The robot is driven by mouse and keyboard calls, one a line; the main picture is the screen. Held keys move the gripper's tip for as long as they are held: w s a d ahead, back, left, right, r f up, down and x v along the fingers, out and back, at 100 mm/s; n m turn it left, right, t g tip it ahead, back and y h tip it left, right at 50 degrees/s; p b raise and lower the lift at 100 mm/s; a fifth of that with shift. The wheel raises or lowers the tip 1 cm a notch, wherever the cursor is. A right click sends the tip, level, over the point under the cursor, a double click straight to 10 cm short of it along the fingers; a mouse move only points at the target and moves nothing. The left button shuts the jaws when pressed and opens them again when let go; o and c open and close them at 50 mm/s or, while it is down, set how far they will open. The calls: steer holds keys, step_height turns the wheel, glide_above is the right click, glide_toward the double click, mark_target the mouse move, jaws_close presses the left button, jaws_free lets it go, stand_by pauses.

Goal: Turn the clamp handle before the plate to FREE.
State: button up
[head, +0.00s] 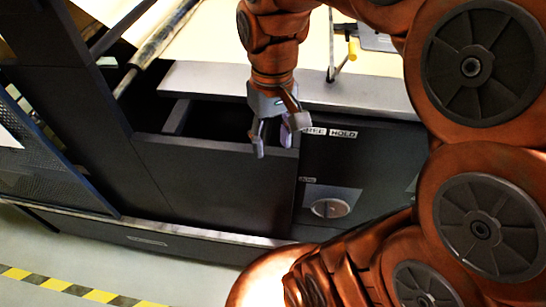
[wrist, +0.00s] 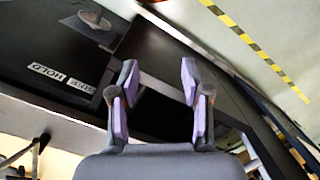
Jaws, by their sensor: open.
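A FREE label (head: 314,131) and a HOLD label (head: 343,134) lie on the dark panel's top edge. The FREE label is partly covered by my finger in the head view. My gripper (head: 278,138) is open and empty, pointing down left of the labels. Both fingers (wrist: 160,85) show apart in the wrist view.
A round knob (head: 330,209) sits on a light plate in the dark front panel. A dark open recess (head: 215,120) lies left of my gripper. A pale ledge (head: 200,77) runs behind it. A roller bar (head: 165,35) slants at upper left.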

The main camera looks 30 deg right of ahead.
steer(key=shift+s+a+f, duration=0.4)
steer(key=shift+s+f, duration=0.15)
steer(key=shift+s, duration=0.2)
steer(key=shift+s+a+f, duration=0.35)
steer(key=shift+s+f, duration=0.15)
steer(key=shift+s, duration=0.2)
